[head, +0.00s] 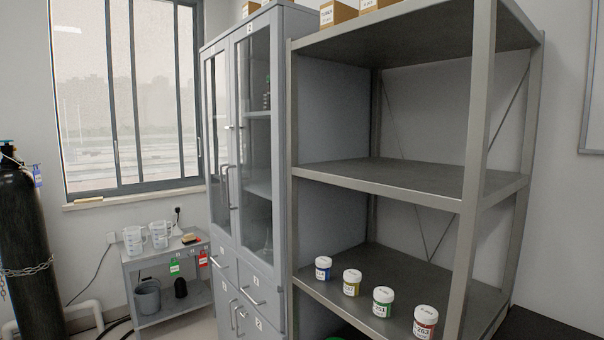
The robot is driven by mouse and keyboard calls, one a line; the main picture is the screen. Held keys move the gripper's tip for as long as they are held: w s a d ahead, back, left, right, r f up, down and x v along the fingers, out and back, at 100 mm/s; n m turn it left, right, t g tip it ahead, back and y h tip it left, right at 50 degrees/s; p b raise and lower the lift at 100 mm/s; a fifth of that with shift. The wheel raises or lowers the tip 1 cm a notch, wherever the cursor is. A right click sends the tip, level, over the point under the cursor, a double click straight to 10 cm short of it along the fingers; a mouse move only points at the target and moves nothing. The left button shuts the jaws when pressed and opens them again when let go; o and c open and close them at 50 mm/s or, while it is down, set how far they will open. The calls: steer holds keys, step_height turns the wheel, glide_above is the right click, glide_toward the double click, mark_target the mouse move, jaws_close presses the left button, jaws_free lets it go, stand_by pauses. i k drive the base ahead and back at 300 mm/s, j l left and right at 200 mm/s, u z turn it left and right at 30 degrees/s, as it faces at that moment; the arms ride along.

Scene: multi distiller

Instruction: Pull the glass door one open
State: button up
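A grey cabinet (284,130) with two tall glass doors stands left of centre in the head view. The left glass door (217,120) is narrow in this view and bears a small label near its top. The right glass door (257,140) has a label above it that looks like a 2. I cannot read the left label clearly; the left door may be door one. Both doors look shut. Their vertical handles (226,187) stand side by side near the middle seam. My gripper is not in view.
A metal shelf rack (400,180) stands right of the cabinet, with several lidded jars (383,302) on a lower shelf. A low cart (160,265) with beakers and a black gas cylinder (28,240) stand at left. Drawers (250,295) sit below the glass doors.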

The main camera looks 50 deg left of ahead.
mark_target(215, 82)
steer(key=k+l+u, duration=0.15)
steer(key=u, duration=1.3)
steer(key=i+u, duration=0.2)
steer(key=u, duration=0.8)
steer(key=i+j, duration=0.25)
steer(key=i, duration=0.25)
steer(key=i+j, duration=0.25)
steer(key=i, duration=0.2)
steer(key=i+j, duration=0.3)
steer(key=i, duration=0.2)
steer(key=i+j+z, duration=0.1)
steer(key=i+j, duration=0.15)
steer(key=i, duration=0.2)
steer(key=i+j, duration=0.3)
steer(key=i, duration=0.15)
